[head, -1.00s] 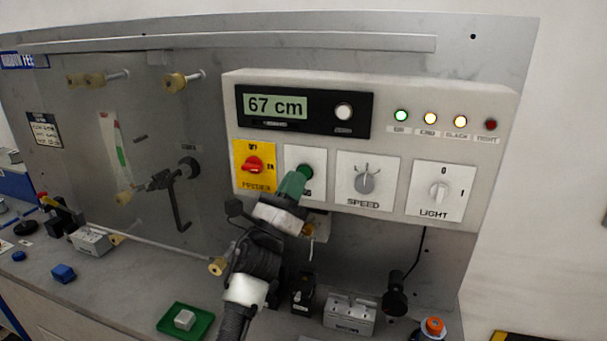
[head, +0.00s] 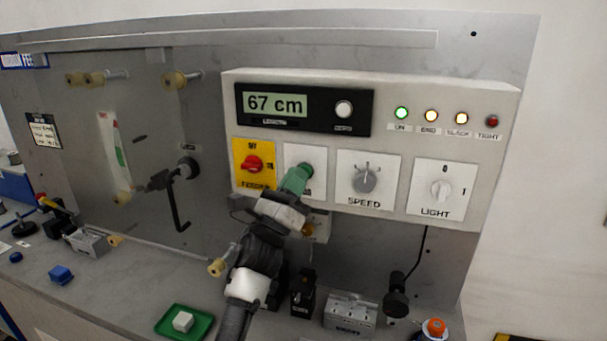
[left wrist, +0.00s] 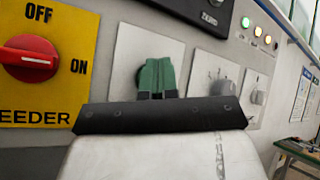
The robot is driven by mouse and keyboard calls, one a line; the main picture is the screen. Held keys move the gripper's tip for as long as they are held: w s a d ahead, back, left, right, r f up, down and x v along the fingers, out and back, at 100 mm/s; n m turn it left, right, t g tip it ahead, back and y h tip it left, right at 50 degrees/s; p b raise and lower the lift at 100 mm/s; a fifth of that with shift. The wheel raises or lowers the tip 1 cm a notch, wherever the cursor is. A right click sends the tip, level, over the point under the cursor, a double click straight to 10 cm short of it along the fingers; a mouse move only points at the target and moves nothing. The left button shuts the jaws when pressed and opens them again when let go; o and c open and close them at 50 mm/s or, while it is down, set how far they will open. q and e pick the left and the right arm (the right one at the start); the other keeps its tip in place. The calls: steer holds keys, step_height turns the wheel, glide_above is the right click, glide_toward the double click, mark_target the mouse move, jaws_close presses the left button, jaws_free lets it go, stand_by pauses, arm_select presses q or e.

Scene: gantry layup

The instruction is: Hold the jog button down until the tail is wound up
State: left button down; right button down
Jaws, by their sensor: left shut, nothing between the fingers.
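The jog button's white plate (head: 291,154) is on the control panel between the yellow feeder switch (head: 253,164) and the speed dial (head: 366,178). My left gripper (head: 299,175) has green fingertips, shut and empty, right at the button and covering most or all of it. In the left wrist view the shut fingers (left wrist: 157,77) stand before the white plate (left wrist: 127,48), and the button is hidden behind them. I cannot tell whether it is pressed in. The length display (head: 275,104) reads 67 cm. I cannot make out the tail. My right gripper is not in view.
The ON lamp (head: 401,113) glows green; the END and SLACK lamps glow amber; the TIGHT lamp (head: 492,121) is dull red. A black crank (head: 181,205) sticks out left of the panel. A green tray (head: 165,327) and small boxes stand on the bench below.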

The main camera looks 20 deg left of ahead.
arm_select(q)
steer(key=shift+w+b, duration=0.3)
steer(key=shift+s, duration=0.15)
stand_by(2.5)
steer(key=shift+s, duration=0.75)
steer(key=s+p, duration=0.1)
steer(key=s, duration=0.4)
steer(key=shift+a+p, duration=0.1)
steer(key=shift+p, duration=0.2)
stand_by(0.4)
